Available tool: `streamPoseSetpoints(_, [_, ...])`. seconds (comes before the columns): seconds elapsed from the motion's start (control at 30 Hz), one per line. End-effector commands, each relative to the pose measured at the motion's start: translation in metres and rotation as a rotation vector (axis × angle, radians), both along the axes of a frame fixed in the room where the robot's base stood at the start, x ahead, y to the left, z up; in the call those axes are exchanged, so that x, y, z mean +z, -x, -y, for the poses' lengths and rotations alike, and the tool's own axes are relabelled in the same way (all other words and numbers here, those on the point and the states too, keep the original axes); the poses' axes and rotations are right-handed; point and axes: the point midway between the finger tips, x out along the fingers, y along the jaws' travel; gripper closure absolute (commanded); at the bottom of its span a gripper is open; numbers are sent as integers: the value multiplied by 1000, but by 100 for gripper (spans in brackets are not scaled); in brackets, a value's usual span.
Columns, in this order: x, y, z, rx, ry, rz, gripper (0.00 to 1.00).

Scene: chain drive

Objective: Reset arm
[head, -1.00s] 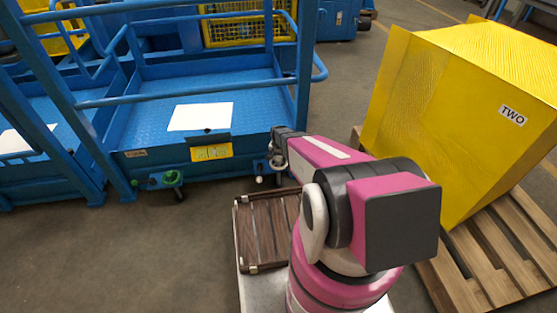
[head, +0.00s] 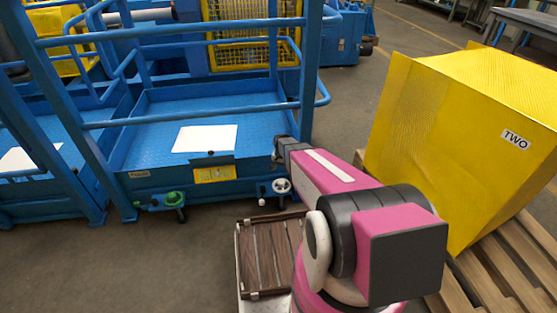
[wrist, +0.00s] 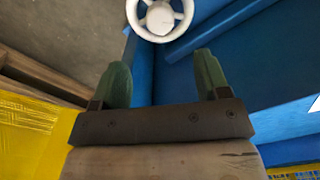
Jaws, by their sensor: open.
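My arm is pink and black and reaches forward in the head view, its far end beside the front right corner of the blue platform (head: 150,140). My gripper (wrist: 162,78) shows in the wrist view with two green fingers spread apart and nothing between them. A white handwheel (wrist: 160,18) lies beyond the fingertips in the wrist view, apart from them. The handwheel also shows in the head view (head: 281,187), low on the platform's front right. A green handwheel (head: 174,198) is on the platform's front left. In the head view my gripper's fingers are hidden by the arm.
A brown slatted tray (head: 268,258) lies beside my arm's base. A large yellow box (head: 450,130) marked TWO stands on a wooden pallet (head: 500,262) at right. Blue rails (head: 190,32) rise over the platform. Grey floor (head: 90,265) is clear at front left.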

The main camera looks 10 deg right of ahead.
Motion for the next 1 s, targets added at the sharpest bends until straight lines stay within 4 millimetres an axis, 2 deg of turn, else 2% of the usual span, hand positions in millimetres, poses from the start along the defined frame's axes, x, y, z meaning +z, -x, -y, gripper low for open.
streamPoseSetpoints(0.17, [2,2,0,3,0,0,31])
streamPoseSetpoints(0.27, [19,15,0,27,0,1,31])
streamPoseSetpoints(0.37, [55,42,0,88,0,4,31])
streamPoseSetpoints(0.5, [121,97,0,217,1,5,31])
streamPoseSetpoints(0.6, [164,136,0,314,1,6,31])
streamPoseSetpoints(0.7, [198,171,0,399,1,6,31])
streamPoseSetpoints(0.83, [226,201,0,479,1,6,31])
streamPoseSetpoints(1.0, [240,216,0,524,2,7,31])
